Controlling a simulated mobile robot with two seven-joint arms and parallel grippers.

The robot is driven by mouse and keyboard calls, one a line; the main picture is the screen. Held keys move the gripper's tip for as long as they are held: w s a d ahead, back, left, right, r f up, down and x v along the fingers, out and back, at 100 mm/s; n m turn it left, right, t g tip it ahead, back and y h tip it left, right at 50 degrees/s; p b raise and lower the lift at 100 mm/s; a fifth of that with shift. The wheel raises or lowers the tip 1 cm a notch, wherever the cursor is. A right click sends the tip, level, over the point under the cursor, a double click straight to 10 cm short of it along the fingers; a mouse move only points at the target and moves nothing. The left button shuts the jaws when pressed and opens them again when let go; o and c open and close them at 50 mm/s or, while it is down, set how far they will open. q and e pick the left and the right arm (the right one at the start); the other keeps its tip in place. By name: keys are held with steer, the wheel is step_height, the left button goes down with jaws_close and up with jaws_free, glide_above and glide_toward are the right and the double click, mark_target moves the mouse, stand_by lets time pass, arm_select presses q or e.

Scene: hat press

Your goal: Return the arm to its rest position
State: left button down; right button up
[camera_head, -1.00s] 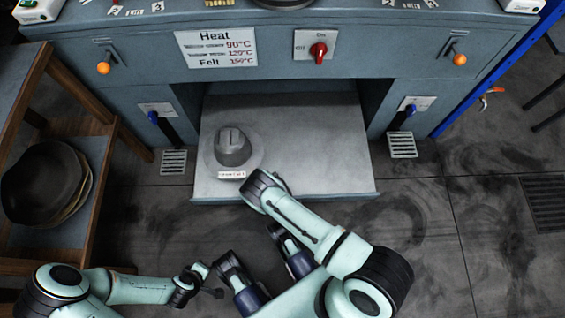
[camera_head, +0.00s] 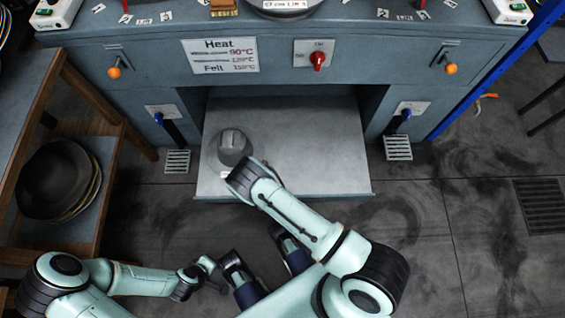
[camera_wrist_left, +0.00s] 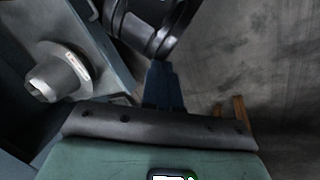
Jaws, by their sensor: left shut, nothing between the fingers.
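My left arm comes in low at the left of the head view. Its gripper (camera_head: 212,272) is small there, shut and empty, above the dark floor and short of the grey tray. My right arm (camera_head: 300,215) reaches over the tray's front edge; its black joint (camera_head: 245,181) hides part of the hat's brim and label. A grey hat (camera_head: 233,145) with a wide brim stands upright on the tray (camera_head: 315,140). The hat also shows at the left of the left wrist view (camera_wrist_left: 58,75).
A blue-grey press cabinet (camera_head: 300,68) with a red switch (camera_head: 317,60) stands behind the tray. A wooden rack (camera_head: 60,95) with dark bowls (camera_head: 52,180) stands at the left.

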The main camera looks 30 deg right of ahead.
arm_select(q)
steer(key=shift+s+d+r, duration=0.25)
steer(key=shift+s+r, duration=0.05)
steer(key=shift+s, duration=0.2)
arm_select(e)
steer(key=shift+s+a+r, duration=0.1)
steer(key=shift+s+r, duration=0.05)
steer(key=shift+r, duration=0.7)
